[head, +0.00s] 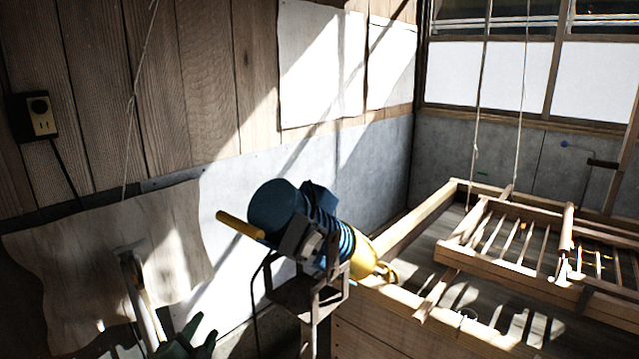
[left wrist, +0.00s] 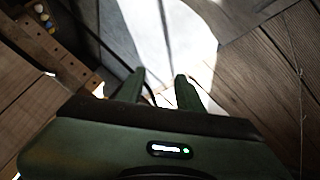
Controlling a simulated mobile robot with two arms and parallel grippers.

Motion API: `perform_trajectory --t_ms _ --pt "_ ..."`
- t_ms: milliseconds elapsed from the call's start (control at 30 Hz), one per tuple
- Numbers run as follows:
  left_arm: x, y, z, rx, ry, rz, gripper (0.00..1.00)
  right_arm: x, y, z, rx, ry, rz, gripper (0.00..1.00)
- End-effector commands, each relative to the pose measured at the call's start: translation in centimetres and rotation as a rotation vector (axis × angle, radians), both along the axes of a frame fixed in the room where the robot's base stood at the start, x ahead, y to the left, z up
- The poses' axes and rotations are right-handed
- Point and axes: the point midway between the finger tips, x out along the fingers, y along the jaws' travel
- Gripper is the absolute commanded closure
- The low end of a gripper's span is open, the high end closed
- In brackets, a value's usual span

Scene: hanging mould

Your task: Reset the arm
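My left gripper (head: 190,338) shows at the bottom left of the head view as dark green fingers, low and left of the blue machine. In the left wrist view its two green fingers (left wrist: 160,84) stand apart with nothing between them, so it is open and empty. Bright sunlit floor or wall lies beyond the fingertips. My right gripper and arm are not in either view.
A blue machine (head: 285,210) with a yellow handle and nose sits on a metal stand at centre. Right of it, a slatted wooden mould (head: 525,240) hangs on ropes over a wooden vat (head: 425,215). A pale sheet (head: 165,240) hangs at left.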

Motion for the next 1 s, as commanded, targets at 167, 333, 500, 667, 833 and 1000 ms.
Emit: perform_trajectory --t_ms 167,333,500,667,833,1000 --pt "-10.5 -0.7 -9.2 -0.308 0.360 0.177 0.64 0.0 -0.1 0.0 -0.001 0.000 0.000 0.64" --pt "-19.3 -1.6 -13.7 -0.485 0.617 0.315 0.64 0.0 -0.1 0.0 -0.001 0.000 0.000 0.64" --pt "-25.4 -2.3 -15.6 -0.580 0.785 0.407 0.64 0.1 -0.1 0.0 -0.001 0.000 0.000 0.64" --pt "-30.2 -3.0 -16.4 -0.645 0.909 0.477 0.64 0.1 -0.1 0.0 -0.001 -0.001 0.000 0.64" --pt "-34.8 -3.6 -16.7 -0.698 1.029 0.546 0.64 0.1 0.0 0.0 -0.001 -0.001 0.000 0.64" --pt "-34.1 -3.8 -20.9 -0.693 1.051 0.556 0.64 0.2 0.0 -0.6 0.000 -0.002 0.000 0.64"
